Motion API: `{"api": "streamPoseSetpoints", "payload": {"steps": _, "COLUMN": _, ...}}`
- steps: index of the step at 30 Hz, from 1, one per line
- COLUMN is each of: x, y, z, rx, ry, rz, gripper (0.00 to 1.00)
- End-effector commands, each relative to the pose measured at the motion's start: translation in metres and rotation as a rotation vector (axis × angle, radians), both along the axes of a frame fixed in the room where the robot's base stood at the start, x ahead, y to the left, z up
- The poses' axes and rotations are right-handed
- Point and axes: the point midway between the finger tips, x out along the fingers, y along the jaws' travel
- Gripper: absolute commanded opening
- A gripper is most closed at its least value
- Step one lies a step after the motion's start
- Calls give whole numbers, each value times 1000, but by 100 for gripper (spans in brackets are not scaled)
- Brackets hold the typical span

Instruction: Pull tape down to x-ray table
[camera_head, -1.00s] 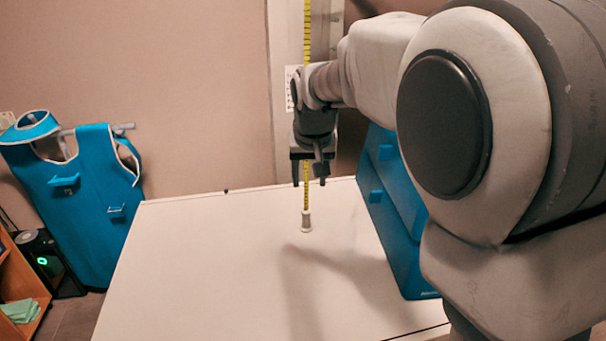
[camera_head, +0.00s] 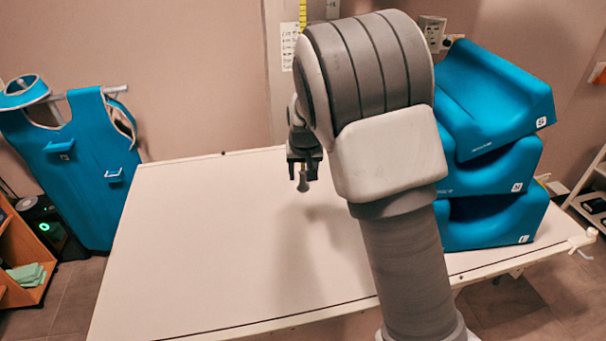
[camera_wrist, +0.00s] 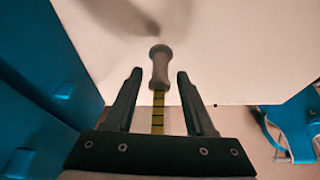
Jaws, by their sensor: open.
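The yellow tape (camera_head: 303,14) hangs in front of the back wall, its lower part hidden behind my arm in the head view. Its pale grey end handle (camera_wrist: 160,66) shows clearly in the wrist view, with yellow tape (camera_wrist: 157,112) running back from it toward my gripper's palm. My gripper (camera_wrist: 159,77) is open, with one finger on each side of the handle and visible gaps between. In the head view my gripper (camera_head: 303,178) points down over the back part of the white x-ray table (camera_head: 190,250). Its exact height over the table is unclear.
Blue stacked cushions (camera_head: 490,165) stand on the right of the table, close to my arm. A blue apron (camera_head: 75,175) hangs at the left wall. An orange shelf (camera_head: 18,260) stands at lower left. The table's left and front parts are clear.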

Motion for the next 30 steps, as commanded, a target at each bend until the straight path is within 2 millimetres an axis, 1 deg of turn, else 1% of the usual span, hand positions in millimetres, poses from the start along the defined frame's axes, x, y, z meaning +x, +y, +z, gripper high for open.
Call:
{"api": "streamPoseSetpoints", "payload": {"steps": 1, "x": 2, "y": -1, "z": -5, "rx": -1, "ry": 2, "rz": -1, "gripper": 55}}
{"api": "streamPoseSetpoints", "payload": {"steps": 6, "x": 5, "y": 0, "z": -13, "rx": 1, "ry": -1, "rz": -2, "gripper": 55}}
{"api": "streamPoseSetpoints", "payload": {"steps": 14, "x": 6, "y": 0, "z": -13, "rx": 0, "ry": 0, "rz": -1, "gripper": 55}}
{"api": "streamPoseSetpoints", "payload": {"steps": 17, "x": 6, "y": 0, "z": -13, "rx": 0, "ry": 0, "rz": -1, "gripper": 39}}
{"api": "streamPoseSetpoints", "payload": {"steps": 18, "x": 6, "y": 0, "z": -13, "rx": 0, "ry": 0, "rz": -1, "gripper": 31}}
{"api": "streamPoseSetpoints", "payload": {"steps": 23, "x": 5, "y": 0, "z": -13, "rx": 0, "ry": 0, "rz": -1, "gripper": 3}}
{"api": "streamPoseSetpoints", "payload": {"steps": 24, "x": 5, "y": 0, "z": -13, "rx": 0, "ry": 0, "rz": -1, "gripper": 0}}
{"api": "streamPoseSetpoints", "payload": {"steps": 30, "x": 5, "y": 0, "z": -13, "rx": 0, "ry": 0, "rz": -1, "gripper": 0}}
